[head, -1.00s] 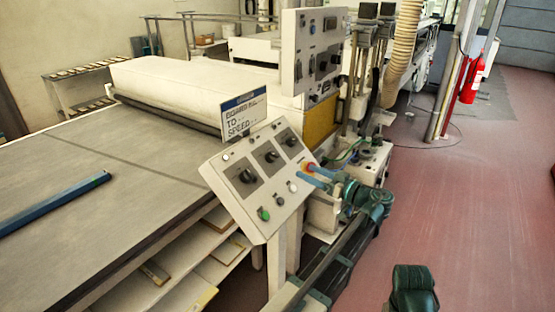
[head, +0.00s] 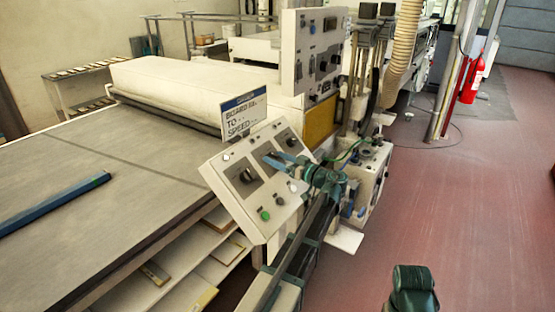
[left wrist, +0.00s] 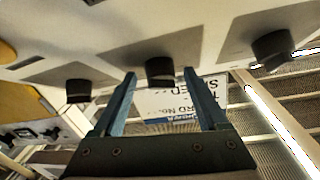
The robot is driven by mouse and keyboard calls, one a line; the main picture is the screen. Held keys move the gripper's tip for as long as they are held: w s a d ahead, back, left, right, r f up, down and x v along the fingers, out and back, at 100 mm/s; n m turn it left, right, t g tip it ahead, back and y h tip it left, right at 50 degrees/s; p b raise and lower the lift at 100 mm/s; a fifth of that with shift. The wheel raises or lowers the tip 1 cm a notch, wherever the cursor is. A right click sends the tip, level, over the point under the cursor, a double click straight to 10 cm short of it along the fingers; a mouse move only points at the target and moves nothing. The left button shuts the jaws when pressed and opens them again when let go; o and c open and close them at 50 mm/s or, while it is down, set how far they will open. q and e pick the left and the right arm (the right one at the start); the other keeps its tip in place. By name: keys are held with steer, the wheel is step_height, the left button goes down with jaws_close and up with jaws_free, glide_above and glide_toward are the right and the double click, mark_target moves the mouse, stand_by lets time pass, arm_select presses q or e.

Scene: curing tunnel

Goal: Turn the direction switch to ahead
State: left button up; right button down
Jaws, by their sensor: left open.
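The sloping control panel (head: 236,199) carries three dark rotary switches in a row, with small buttons below. In the head view the left switch (head: 247,175) and right switch (head: 291,141) show clear. My left gripper (head: 272,159) covers most of the middle one. In the left wrist view the middle switch (left wrist: 160,70) lies between the fingertips of my open left gripper (left wrist: 160,76), with gaps on both sides. The other switches stand outside the fingers, at left (left wrist: 78,91) and right (left wrist: 270,50). I cannot read labels telling which is the direction switch.
A sign (head: 243,114) stands behind the panel's upper edge. A taller upright panel (head: 311,50) rises behind. A blue bar (head: 55,203) lies on the wide flat bed (head: 130,215) at left. Red floor (head: 450,190) on the right is free.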

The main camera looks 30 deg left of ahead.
arm_select(q)
jaws_close()
stand_by(0.4)
